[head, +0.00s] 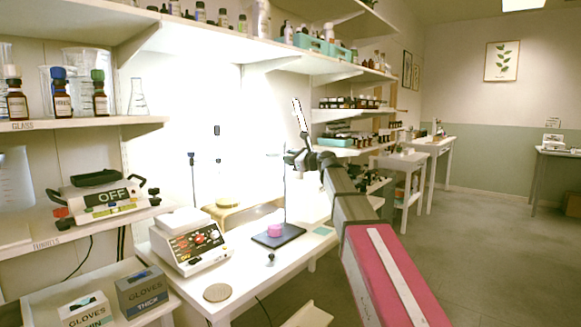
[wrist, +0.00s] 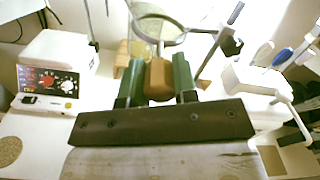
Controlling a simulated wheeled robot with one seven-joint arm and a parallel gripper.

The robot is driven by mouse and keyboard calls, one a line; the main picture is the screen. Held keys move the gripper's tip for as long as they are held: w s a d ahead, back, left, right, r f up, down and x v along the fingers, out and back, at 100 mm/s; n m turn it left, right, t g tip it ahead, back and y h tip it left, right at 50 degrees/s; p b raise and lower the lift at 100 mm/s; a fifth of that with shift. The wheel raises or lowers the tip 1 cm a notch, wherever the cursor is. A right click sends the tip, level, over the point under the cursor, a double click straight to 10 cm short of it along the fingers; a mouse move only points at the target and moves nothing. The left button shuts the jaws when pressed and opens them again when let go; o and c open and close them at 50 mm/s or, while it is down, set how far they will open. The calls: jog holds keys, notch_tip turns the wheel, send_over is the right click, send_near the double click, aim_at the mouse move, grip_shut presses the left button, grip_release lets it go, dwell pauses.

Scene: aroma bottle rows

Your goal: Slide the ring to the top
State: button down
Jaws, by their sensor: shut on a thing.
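The stand's dark base (head: 279,236) rests on the white bench with a thin upright rod (head: 285,195). A pink piece (head: 274,230) sits low on the base. In the wrist view a grey ring (wrist: 143,31) lies just beyond my fingertips, with a side arm running right to a dark clamp (wrist: 232,46). My gripper (head: 291,158) is near the top of the rod. In the wrist view its green fingers (wrist: 157,62) are shut on an orange-brown block (wrist: 159,80).
A white device with knobs (head: 190,243) stands left of the stand, and a round mat (head: 217,293) lies in front of it. A wooden platform (head: 235,212) is behind. Shelves with bottles (head: 340,51) hang above. The floor to the right is clear.

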jog(key=shift+w+r, duration=0.1)
jog(key=shift+r, duration=0.25)
jog(key=c, duration=0.9)
grip_release()
jog(key=shift+f, duration=0.1)
jog(key=shift+s+d, duration=0.25)
jog(key=shift+s, duration=0.05)
jog(key=v, duration=1)
